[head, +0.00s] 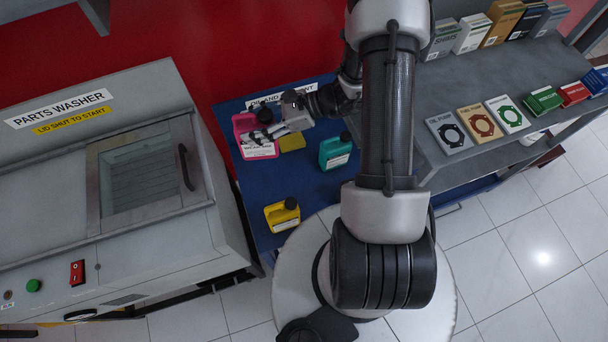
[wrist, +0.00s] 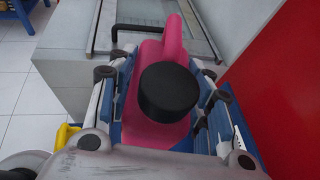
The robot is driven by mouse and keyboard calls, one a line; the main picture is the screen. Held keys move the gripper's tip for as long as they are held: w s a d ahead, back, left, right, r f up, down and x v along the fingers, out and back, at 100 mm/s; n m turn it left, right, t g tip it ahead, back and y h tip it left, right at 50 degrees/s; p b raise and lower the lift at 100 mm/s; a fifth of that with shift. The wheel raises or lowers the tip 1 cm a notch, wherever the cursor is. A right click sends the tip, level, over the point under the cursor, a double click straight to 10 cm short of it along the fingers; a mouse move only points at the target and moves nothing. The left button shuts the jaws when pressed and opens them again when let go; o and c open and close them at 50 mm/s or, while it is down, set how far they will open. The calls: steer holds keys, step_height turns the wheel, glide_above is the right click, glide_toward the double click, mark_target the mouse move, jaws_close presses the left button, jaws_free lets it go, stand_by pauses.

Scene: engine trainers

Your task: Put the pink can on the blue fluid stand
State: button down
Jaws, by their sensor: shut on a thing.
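The pink can (head: 262,150) has a black cap and a white label. In the head view it is at the back left of the blue fluid stand (head: 310,185), whose sign (head: 284,94) is partly hidden by my arm. My gripper (head: 262,134) is shut on the can. In the wrist view the can (wrist: 155,125) sits between both fingers, cap facing the camera and handle pointing away. Whether its base touches the stand top or is above it I cannot tell.
A teal can (head: 336,152) and a yellow can (head: 283,214) stand on the blue stand, with a small yellow item (head: 291,142) near my gripper. The parts washer (head: 120,190) stands close on the left. A grey shelf with boxes (head: 480,122) is on the right.

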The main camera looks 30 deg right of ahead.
mark_target(248, 150)
steer(key=f+n+g, duration=0.1)
steer(key=s+f+g, duration=0.1)
steer(key=f, duration=0.1)
steer(key=s+f+n, duration=0.1)
steer(key=shift+s+d+f+n+g+y, duration=0.15)
steer(key=shift+d+f+n+g+y, duration=0.15)
steer(key=shift+f+g+y, duration=0.1)
step_height(248, 150, down, 19)
steer(key=b, duration=0.5)
steer(key=shift+f, duration=0.15)
steer(key=shift+f+b, duration=0.15)
steer(key=shift+b, duration=0.2)
steer(key=c, duration=0.8)
jaws_free()
